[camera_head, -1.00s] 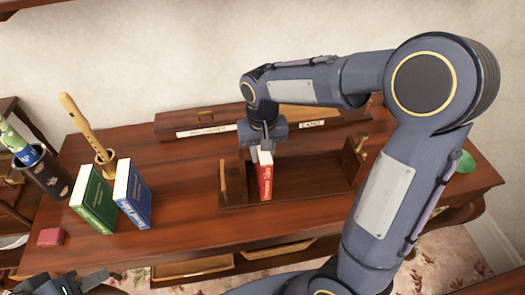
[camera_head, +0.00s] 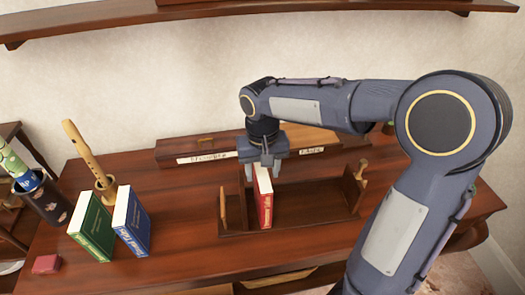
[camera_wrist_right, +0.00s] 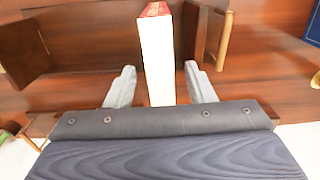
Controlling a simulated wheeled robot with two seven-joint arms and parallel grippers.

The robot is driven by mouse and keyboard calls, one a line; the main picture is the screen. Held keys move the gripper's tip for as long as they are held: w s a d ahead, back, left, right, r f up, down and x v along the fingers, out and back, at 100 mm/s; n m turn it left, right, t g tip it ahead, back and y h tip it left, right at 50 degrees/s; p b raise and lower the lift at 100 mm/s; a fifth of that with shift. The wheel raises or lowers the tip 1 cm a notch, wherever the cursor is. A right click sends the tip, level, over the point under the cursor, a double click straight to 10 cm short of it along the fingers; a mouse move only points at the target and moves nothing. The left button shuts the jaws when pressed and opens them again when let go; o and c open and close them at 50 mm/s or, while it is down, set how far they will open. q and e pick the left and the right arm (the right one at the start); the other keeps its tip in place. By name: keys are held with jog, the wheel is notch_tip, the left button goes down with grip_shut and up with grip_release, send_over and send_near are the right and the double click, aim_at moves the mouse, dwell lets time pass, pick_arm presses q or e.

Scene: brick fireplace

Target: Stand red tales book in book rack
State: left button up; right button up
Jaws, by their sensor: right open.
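The red tales book (camera_head: 264,206) stands upright in the wooden book rack (camera_head: 315,204), near the rack's left end panel. Its pale page edge (camera_wrist_right: 156,62) faces up toward my right wrist camera. My right gripper (camera_head: 264,172) is open above the book. In the right wrist view its two fingers (camera_wrist_right: 160,85) are on either side of the book, with narrow gaps showing. My left gripper is not in view.
A green book (camera_head: 91,228) and a blue book (camera_head: 132,222) stand to the left of the rack. The rack's right part is empty.

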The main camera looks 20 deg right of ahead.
notch_tip(320, 180, up, 8)
jog(key=shift+f, duration=0.2)
jog(key=shift+s+d+r+p, duration=0.1)
jog(key=shift+s+r+p, duration=0.05)
jog(key=shift+r+p, duration=0.15)
jog(key=s+f+t+y, duration=0.2)
jog(key=s, duration=0.7)
jog(key=s+f+n+t+y, duration=0.1)
jog(key=s+f+t, duration=0.2)
jog(key=s, duration=0.6)
jog(key=shift+f+t+y, duration=0.3)
jog(key=shift+y, duration=0.1)
